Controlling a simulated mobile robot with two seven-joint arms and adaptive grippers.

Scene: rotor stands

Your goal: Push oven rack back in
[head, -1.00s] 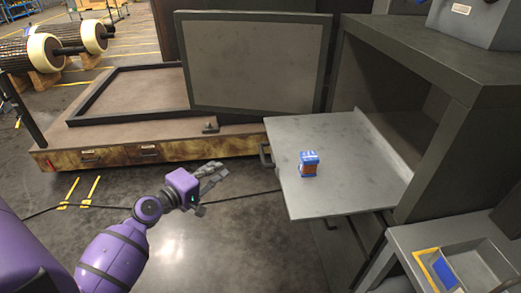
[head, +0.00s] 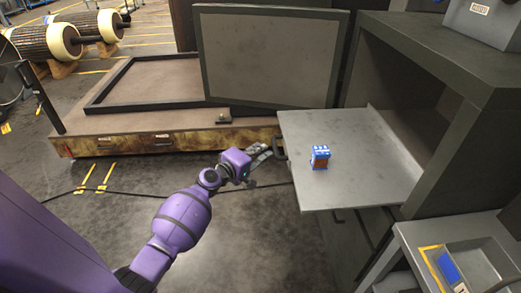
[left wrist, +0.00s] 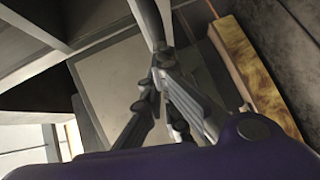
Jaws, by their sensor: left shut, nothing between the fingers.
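The oven rack (head: 355,185) is a flat grey shelf sticking out to the left from the open dark oven (head: 432,110). A small blue and orange box (head: 320,158) stands upright on the rack. My left gripper (head: 264,152) is shut and empty, just left of the handle; I cannot tell whether it touches it. My right gripper is not in view.
A low brown platform (head: 170,140) with a black frame and an upright grey panel (head: 265,55) stands behind. A bench with a tray (head: 465,260) is at the lower right. A cable crosses the floor.

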